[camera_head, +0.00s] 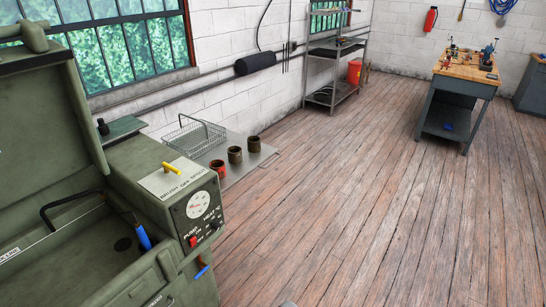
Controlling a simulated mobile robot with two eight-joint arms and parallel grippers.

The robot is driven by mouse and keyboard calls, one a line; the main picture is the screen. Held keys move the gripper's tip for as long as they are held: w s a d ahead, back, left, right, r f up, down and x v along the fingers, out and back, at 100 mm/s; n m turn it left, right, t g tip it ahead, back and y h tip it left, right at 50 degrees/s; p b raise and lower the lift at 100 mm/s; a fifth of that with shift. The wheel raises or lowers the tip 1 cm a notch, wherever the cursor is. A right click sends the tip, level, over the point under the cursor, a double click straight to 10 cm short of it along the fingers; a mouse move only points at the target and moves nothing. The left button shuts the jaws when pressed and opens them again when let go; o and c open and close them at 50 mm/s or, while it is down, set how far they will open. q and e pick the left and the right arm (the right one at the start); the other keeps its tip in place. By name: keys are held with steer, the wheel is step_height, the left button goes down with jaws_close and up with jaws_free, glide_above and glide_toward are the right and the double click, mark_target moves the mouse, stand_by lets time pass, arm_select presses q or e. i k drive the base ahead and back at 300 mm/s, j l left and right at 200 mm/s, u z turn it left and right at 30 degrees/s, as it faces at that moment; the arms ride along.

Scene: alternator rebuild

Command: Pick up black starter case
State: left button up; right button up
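Three short, open-topped cylinders stand in a row on a grey metal side shelf beside the green parts washer. The nearest is a red cylinder (217,168). Behind it are a middle dark cylinder (235,156) and a far dark cylinder (253,145). Both dark ones look blackish to brown, and I cannot tell for certain which is the black starter case. All are upright and apart from each other. Neither of my grippers can be made out; only a small grey sliver shows at the bottom edge.
The green parts washer (165,215), lid raised, fills the left. A wire basket (196,137) sits on the side shelf (240,168) behind the cylinders. A metal rack (335,65) and red bucket stand farther back. A wooden-topped workbench (466,70) is back right. The wooden floor between is clear.

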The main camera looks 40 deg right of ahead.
mark_target(254, 144)
steer(key=z, duration=1.1)
